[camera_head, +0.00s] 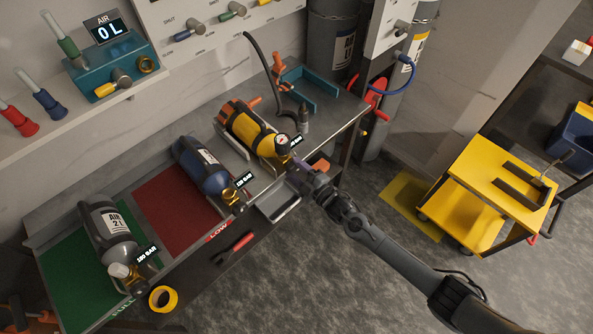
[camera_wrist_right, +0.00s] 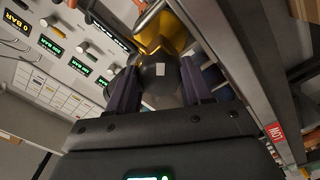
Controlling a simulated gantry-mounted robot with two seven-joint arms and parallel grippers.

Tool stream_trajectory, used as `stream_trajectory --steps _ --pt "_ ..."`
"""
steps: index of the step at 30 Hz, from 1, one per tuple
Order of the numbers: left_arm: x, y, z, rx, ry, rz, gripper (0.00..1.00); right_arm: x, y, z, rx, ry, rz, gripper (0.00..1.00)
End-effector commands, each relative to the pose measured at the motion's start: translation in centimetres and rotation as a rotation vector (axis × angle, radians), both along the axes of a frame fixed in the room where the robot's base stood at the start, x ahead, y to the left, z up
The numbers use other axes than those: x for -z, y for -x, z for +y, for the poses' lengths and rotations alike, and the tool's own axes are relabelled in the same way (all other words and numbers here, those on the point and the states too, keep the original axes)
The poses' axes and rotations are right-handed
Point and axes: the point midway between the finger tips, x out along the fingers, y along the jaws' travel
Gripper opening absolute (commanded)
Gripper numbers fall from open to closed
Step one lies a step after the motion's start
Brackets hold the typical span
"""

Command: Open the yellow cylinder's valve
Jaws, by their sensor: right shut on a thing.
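The yellow cylinder (camera_head: 248,128) with black bands lies on the bench in a cradle, its valve end toward the right front. A round gauge (camera_head: 283,141) and a small display label sit at that end. My right gripper (camera_head: 298,162) is at the valve end, partly covering it. In the right wrist view, the purple fingers of my right gripper (camera_wrist_right: 161,88) are shut on a dark round valve knob (camera_wrist_right: 158,72) with a white mark. Yellow and brass parts show behind the knob. How far the knob is turned cannot be told. My left gripper is not in view.
A blue cylinder (camera_head: 203,166) lies on the red mat (camera_head: 172,213), and a grey cylinder (camera_head: 108,226) on the green mat (camera_head: 75,273). A black hose (camera_head: 262,62) hangs over the bench behind the yellow cylinder. A yellow cart (camera_head: 490,190) stands at right, with open floor before the bench.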

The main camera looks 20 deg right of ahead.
Motion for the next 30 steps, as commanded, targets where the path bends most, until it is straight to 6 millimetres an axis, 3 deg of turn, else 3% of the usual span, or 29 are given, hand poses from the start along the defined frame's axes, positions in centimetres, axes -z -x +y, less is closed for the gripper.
stream_trajectory --steps 18,30 --pt "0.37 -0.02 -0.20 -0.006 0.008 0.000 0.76 0.06 -0.02 -0.17 0.001 0.521 -0.202 0.20" --pt "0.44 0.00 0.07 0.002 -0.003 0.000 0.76 0.03 -0.01 -0.14 0.000 0.702 -0.274 0.20"
